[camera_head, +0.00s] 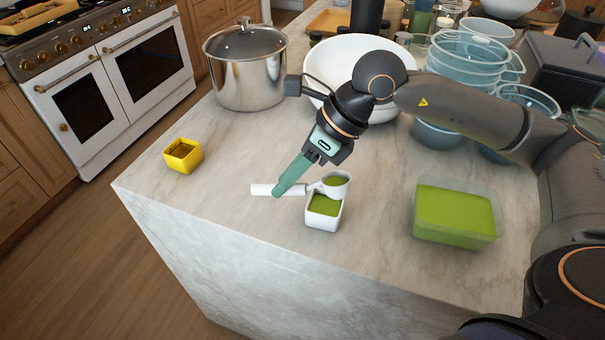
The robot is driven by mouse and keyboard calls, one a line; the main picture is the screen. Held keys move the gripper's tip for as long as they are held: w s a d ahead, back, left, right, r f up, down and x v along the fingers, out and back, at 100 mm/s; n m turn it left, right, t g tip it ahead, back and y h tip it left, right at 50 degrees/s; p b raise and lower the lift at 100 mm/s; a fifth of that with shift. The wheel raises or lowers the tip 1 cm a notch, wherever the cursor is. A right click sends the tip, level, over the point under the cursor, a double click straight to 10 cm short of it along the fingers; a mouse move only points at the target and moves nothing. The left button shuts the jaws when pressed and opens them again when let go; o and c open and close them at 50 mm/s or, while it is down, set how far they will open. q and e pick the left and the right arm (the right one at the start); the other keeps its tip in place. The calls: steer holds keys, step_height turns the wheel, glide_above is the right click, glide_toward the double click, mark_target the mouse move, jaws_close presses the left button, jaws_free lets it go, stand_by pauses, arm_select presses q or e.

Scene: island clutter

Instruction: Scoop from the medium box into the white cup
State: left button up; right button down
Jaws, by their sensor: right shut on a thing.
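My right gripper (283,190) comes in from the right and is shut on the handle of a white scoop (262,189). The scoop's bowl holds green material and is level with, or just over, the back rim of the white cup (322,221); I cannot tell if they touch. The white cup stands on the counter with green material inside. A larger translucent box (455,238), likely the medium box, is full of the same green and stands to the right. My left gripper is not in view.
A small yellow box (183,157) with brown content stands on the left of the marble counter (230,225). A steel pot (245,80), a white bowl (345,55) and stacked clear bowls (465,65) stand behind. The counter between yellow box and cup is clear.

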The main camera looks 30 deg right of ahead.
stand_by(0.3)
steer(key=shift+r+p, duration=0.25)
steer(key=shift+p, duration=0.4)
steer(key=g+p, duration=0.2)
steer(key=p, duration=0.1)
steer(key=shift+s+r+m, duration=0.1)
steer(key=shift+r+m, duration=0.15)
steer(key=shift+m, duration=0.05)
steer(key=shift+g+p, duration=0.3)
steer(key=shift+f, duration=0.1)
